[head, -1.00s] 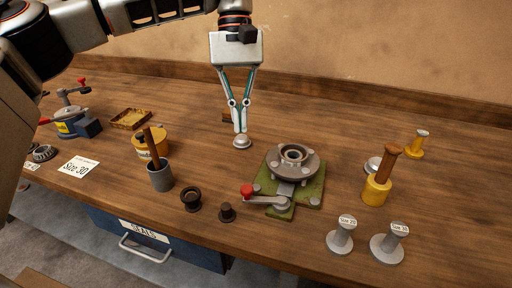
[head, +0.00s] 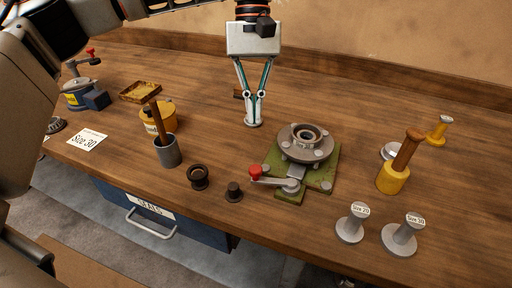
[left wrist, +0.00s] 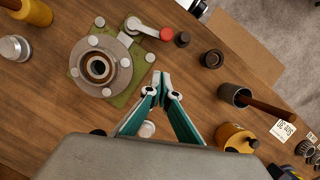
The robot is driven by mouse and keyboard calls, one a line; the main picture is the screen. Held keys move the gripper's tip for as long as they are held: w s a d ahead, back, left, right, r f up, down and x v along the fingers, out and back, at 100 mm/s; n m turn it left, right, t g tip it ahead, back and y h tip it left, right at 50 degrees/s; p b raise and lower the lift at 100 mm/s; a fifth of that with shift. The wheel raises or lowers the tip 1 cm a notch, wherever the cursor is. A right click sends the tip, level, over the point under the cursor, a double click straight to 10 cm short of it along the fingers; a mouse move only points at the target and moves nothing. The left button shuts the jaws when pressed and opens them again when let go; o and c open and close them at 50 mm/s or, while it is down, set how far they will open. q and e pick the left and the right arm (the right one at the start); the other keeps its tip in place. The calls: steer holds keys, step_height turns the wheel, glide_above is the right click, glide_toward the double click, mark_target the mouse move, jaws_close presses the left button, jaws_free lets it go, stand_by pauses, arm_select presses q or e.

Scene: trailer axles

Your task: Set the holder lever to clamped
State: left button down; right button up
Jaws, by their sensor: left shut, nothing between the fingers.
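The holder is a green base plate (head: 328,178) with a grey round hub (head: 306,143) on top. Its lever has a grey arm (head: 282,183) and a red knob (head: 255,172), and points left along the front of the plate. In the left wrist view the red knob (left wrist: 166,34) and the hub (left wrist: 100,67) lie beyond the fingers. My left gripper (head: 253,122) is shut and empty, pointing down left of and behind the hub, over a small silver disc; it also shows in the left wrist view (left wrist: 160,78). It is apart from the lever. My right gripper is not in view.
A dark ring (head: 198,176) and a dark plug (head: 234,192) stand left of the lever. A grey cup (head: 168,151) with a wooden handle stands farther left.

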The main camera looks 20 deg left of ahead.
mark_target(275, 179)
arm_select(q)
steer(key=x, duration=0.5)
steer(key=shift+f+b, duration=0.3)
steer(key=s, duration=0.1)
steer(key=s+d, duration=0.1)
steer(key=s, duration=0.1)
steer(key=shift+d, duration=0.1)
steer(key=shift+s+d+f, duration=0.15)
steer(key=shift+s, duration=0.15)
steer(key=shift+s, duration=0.1)
